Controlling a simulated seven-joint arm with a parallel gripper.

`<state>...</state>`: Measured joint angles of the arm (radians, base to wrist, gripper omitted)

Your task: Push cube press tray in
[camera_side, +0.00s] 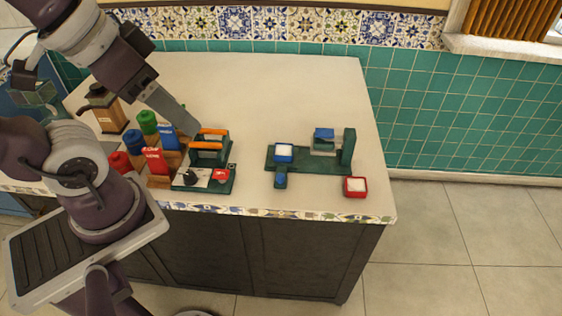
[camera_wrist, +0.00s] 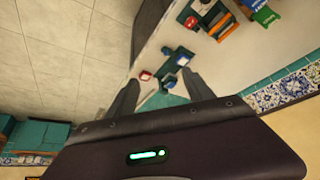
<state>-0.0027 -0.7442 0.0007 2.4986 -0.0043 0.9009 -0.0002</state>
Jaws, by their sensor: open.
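The cube press (camera_side: 318,164) is a green base with an upright at its right end and a blue-topped part beside the upright. A blue tray (camera_side: 283,153) with white contents sits on its left part. A small blue piece (camera_side: 281,181) stands at its front edge. In the wrist view the press (camera_wrist: 171,68) and the blue tray (camera_wrist: 183,61) show beyond my fingers.
The green device (camera_side: 209,158) with orange handles and a red part stands left of the press. Red, green and blue containers (camera_side: 155,160) and a wooden grinder (camera_side: 106,112) stand further left. A red tray (camera_side: 355,187) with white contents is near the counter's front right corner. The counter (camera_side: 275,85) behind is clear.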

